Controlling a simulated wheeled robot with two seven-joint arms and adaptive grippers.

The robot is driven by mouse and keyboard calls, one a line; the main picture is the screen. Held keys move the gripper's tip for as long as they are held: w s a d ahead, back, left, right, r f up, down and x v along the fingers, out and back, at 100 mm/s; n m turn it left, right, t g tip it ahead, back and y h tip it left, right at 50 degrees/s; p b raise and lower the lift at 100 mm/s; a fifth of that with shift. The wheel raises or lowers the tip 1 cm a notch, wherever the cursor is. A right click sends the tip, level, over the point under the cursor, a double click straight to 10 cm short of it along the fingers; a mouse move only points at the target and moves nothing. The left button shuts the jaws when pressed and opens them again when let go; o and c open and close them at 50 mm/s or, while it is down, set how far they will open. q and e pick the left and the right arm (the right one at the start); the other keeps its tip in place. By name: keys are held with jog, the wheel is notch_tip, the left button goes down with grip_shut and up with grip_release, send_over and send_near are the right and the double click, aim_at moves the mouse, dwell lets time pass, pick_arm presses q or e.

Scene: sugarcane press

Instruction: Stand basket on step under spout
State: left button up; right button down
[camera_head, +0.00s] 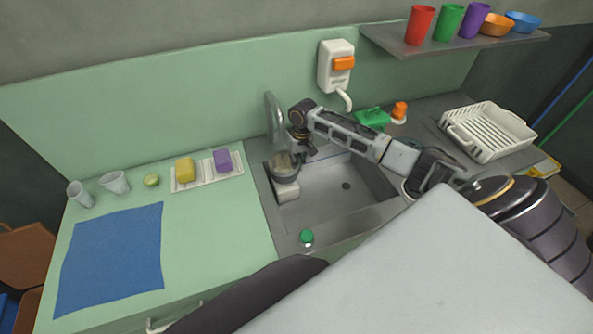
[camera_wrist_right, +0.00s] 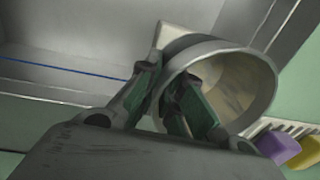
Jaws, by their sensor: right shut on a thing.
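The basket (camera_head: 285,172) is a small grey round vessel with a pale inside, at the left end of the sink. It sits over the whitish step (camera_head: 288,193) below the curved grey spout (camera_head: 271,108). I cannot tell whether its bottom touches the step. My right gripper (camera_head: 297,156) reaches in from the right and is shut on the basket's rim. In the right wrist view the green-padded fingers (camera_wrist_right: 168,92) grip the wall of the tilted-looking basket (camera_wrist_right: 232,85), and part of the step (camera_wrist_right: 176,33) shows behind it. My left gripper is not in view.
The sink basin (camera_head: 335,187) is otherwise clear. A green-capped item (camera_head: 307,237) stands on its front edge. A sponge tray (camera_head: 207,172) lies left of the sink. A white dispenser (camera_head: 337,68) hangs on the wall, and a white rack (camera_head: 487,131) stands right.

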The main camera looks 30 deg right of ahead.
aim_at(284, 168)
notch_tip(284, 168, down, 4)
jog(key=shift+r, duration=0.2)
jog(key=shift+w+f, duration=0.2)
jog(key=shift+f, duration=0.35)
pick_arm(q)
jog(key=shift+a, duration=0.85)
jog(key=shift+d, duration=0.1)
pick_arm(e)
jog(key=c, duration=1.6)
grip_release()
jog(key=shift+f, duration=0.1)
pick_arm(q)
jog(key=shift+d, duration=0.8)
pick_arm(e)
jog(key=shift+o, duration=0.2)
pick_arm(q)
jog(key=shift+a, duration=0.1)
